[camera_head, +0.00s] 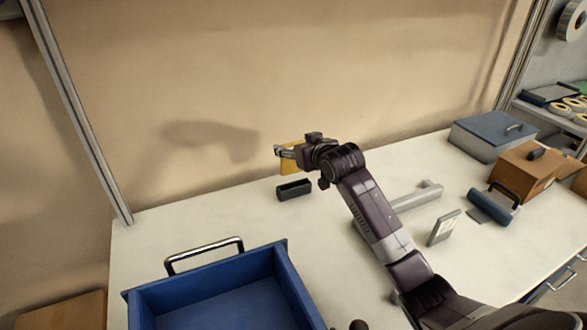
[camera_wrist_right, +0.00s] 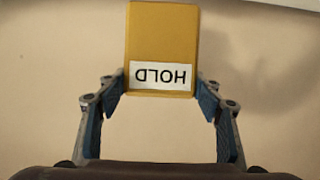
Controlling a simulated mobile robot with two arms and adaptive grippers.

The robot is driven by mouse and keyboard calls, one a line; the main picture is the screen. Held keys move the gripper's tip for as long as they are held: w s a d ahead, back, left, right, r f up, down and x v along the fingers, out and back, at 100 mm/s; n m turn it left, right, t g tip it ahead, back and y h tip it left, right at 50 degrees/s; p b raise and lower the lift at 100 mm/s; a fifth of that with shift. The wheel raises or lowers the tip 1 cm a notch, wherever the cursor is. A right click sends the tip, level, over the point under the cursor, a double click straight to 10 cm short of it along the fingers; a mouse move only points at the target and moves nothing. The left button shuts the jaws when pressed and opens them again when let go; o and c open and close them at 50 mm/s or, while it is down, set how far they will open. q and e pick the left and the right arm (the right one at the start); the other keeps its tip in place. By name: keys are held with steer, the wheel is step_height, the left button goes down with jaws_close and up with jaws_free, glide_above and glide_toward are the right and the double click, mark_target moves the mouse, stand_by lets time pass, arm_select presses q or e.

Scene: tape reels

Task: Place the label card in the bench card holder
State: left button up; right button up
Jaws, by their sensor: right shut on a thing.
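The label card (camera_head: 291,166) is yellow; in the right wrist view the card (camera_wrist_right: 160,40) has a white strip reading HOLD, upside down in the picture. My right gripper (camera_head: 286,153) is shut on the card, with the blue-padded fingers of the gripper (camera_wrist_right: 160,98) at both its side edges. The small black open-topped box (camera_head: 294,190) on the bench looks like the card holder. The card is above and just behind it in the head view; I cannot tell the exact gap. The holder is not seen in the wrist view. My left gripper is not in view.
A blue bin (camera_head: 205,318) with a metal handle stands at the front left. A grey upright plate (camera_head: 444,227), a blue-grey roller (camera_head: 494,205), a cardboard box (camera_head: 525,172) and a blue-lidded box (camera_head: 494,135) are to the right. Bare bench lies left of the holder.

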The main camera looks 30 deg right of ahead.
mark_target(295, 169)
step_height(295, 169, down, 8)
steer(key=shift+r, duration=0.1)
stand_by(0.4)
steer(key=shift+f, duration=0.2)
steer(key=o, duration=1.2)
steer(key=shift+c, duration=0.2)
steer(key=shift+r, duration=0.25)
steer(key=v, duration=1.2)
